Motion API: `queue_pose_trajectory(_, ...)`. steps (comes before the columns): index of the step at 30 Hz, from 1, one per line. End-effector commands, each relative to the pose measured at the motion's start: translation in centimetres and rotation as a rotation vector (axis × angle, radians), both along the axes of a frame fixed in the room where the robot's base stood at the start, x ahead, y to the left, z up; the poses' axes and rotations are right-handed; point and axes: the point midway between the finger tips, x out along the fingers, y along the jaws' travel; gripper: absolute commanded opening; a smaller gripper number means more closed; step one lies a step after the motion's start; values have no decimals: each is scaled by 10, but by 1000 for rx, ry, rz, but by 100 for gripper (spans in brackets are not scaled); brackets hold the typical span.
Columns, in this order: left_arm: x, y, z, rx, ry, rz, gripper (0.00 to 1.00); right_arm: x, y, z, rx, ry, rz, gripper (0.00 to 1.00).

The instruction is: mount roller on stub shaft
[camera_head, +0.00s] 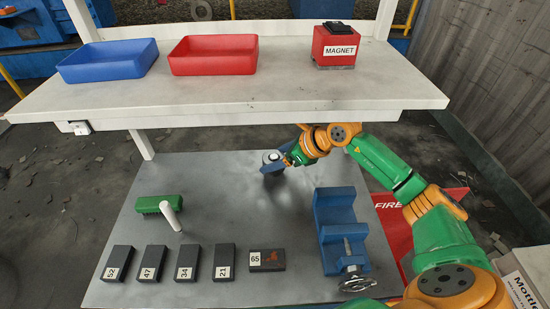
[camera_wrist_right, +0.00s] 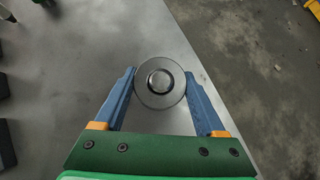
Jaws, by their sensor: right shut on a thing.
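My right gripper (camera_head: 272,166) reaches in from the right, over the far middle of the grey lower table (camera_head: 230,215). In the right wrist view its blue fingers (camera_wrist_right: 160,95) are shut on a round grey metal roller (camera_wrist_right: 143,93), one finger on each side. A darker round centre with a bright ring shows on the roller's face. The roller shows small in the head view (camera_head: 271,155), partly covered by the fingers. I cannot pick out the stub shaft in either view. My left gripper is not in view.
A blue vise (camera_head: 335,205) stands at the right of the lower table. The upper shelf (camera_head: 240,95) holds blue (camera_head: 110,72) and red bins (camera_head: 213,68) and a red magnet box (camera_head: 325,50).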

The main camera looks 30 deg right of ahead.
Motion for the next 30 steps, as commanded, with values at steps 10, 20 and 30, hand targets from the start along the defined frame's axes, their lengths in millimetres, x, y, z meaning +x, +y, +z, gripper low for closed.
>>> queue_pose_trajectory(10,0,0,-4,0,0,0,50,0,0,-5,1,-1,0,100)
queue_pose_trajectory(20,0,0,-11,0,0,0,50,-12,-10,7,-5,-4,-1,100)
queue_pose_trajectory(30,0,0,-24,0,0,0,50,-42,-28,44,-1,-1,0,100)
